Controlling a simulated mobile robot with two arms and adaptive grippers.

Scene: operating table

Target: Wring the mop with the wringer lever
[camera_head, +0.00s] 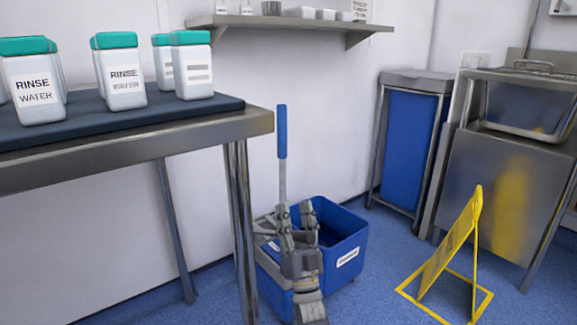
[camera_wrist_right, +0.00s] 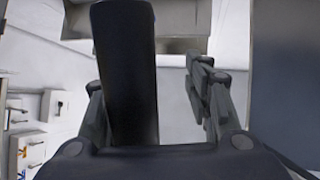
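A lever with a blue grip (camera_head: 282,131) and a grey shaft stands upright at the left of the blue mop bucket (camera_head: 345,250). My right gripper (camera_head: 296,213) is in front of the bucket, fingers pointing up and away, with a gap between them. The shaft's lower end runs down behind its left finger; I cannot tell whether they touch. In the right wrist view a dark bar (camera_wrist_right: 125,70) reaches up between the spread fingers, nearer the left one; I cannot tell what it is. The grey wringer is mostly hidden by my gripper. No mop can be made out. My left gripper is out of view.
A steel table (camera_head: 190,137) with white, green-lidded bottles (camera_head: 123,70) stands at the left, its leg close to the bucket. A yellow floor sign (camera_head: 450,245) stands to the right of the bucket. A blue bin (camera_head: 408,150) and a steel sink unit (camera_head: 500,170) are behind.

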